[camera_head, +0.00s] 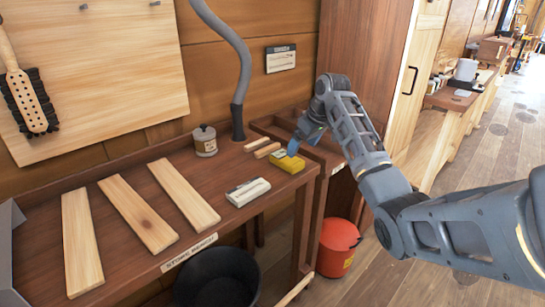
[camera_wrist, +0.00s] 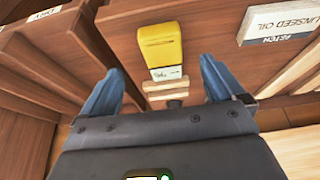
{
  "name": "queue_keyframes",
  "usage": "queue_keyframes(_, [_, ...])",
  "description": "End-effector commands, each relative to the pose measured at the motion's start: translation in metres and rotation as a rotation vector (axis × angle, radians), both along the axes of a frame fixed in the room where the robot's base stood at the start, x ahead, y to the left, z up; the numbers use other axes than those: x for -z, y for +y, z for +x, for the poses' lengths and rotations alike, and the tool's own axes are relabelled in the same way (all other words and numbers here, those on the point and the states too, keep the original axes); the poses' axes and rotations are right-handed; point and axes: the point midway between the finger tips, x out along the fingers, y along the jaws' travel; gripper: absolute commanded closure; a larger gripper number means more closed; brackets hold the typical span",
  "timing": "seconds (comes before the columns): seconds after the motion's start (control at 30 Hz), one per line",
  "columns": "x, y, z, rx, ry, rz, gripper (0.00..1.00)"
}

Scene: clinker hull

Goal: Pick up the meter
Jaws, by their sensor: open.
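The meter, which I take to be the small yellow block-shaped thing (camera_head: 288,162) with a pale label, lies near the right end of the workbench. It also shows in the wrist view (camera_wrist: 158,45), top centre, label end toward me. My gripper (camera_head: 300,139) is just above and beside it in the head view. In the wrist view my gripper (camera_wrist: 158,85) has its two blue fingers wide apart and nothing between them. The meter appears ahead of the fingertips, roughly centred between them, apart from both.
A linseed oil box (camera_wrist: 278,20) is close by; it also shows in the head view (camera_head: 248,191). Small wood strips (camera_head: 260,143), a lidded tin (camera_head: 205,140) and a grey hose (camera_head: 239,90) stand near. Planks (camera_head: 138,213) lie left. A red bucket (camera_head: 338,245) is below.

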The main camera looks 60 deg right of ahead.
Motion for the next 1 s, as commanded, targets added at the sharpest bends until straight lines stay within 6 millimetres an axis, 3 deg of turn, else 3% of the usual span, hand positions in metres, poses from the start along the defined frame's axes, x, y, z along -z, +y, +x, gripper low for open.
queue_keyframes(0.17, [0.002, -0.004, 0.000, 0.000, 0.009, 0.001, 0.04])
queue_keyframes(0.73, [0.065, -0.005, 0.022, 0.000, 0.008, 0.001, 0.04])
queue_keyframes(1.0, [0.070, -0.005, 0.024, 0.000, 0.006, -0.001, 0.04])
